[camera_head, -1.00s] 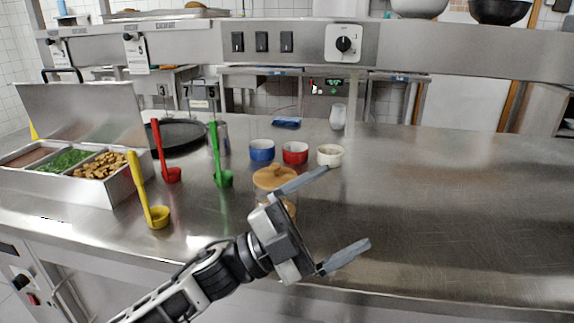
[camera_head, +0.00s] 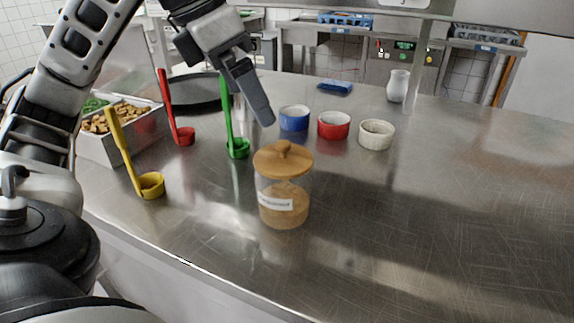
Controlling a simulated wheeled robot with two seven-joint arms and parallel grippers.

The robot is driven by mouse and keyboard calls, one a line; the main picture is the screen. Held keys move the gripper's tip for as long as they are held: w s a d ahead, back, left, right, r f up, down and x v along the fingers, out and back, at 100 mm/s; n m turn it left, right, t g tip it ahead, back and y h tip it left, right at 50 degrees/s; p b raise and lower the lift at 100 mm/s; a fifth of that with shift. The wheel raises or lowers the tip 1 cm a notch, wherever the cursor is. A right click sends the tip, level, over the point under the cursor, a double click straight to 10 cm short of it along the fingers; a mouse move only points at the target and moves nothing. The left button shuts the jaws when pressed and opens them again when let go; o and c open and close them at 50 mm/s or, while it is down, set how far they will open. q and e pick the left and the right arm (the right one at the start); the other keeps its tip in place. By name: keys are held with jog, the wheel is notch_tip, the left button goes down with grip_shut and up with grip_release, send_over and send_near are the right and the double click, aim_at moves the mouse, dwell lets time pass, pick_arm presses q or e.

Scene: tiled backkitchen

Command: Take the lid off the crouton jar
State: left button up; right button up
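A clear jar (camera_head: 270,205) with brown contents and a white label, too small to read surely, stands upright on the steel counter. Its round wooden lid (camera_head: 283,162) with a knob sits on top. My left gripper (camera_head: 262,112) comes down from the upper left, its fingertip pointing toward the lid knob. In the picture it is above and slightly left of the lid, and apart from it. Only one finger shows clearly, so its opening cannot be judged. Nothing shows in its grasp. My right gripper is out of view.
Yellow (camera_head: 151,186), red (camera_head: 183,136) and green (camera_head: 237,148) ladles stand left of the jar. Blue (camera_head: 294,118), red (camera_head: 334,125) and cream (camera_head: 376,135) bowls stand behind it. A steel food container (camera_head: 140,140) is at left. The counter's right side is clear.

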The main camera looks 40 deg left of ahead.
aim_at(277, 146)
pick_arm(q)
jog(key=b+x, duration=0.1)
jog(key=x, duration=0.4)
jog(key=b+x, duration=0.1)
jog(key=x, duration=0.5)
jog(key=shift+w+d, duration=0.25)
jog(key=shift+w, duration=0.05)
jog(key=c, duration=0.9)
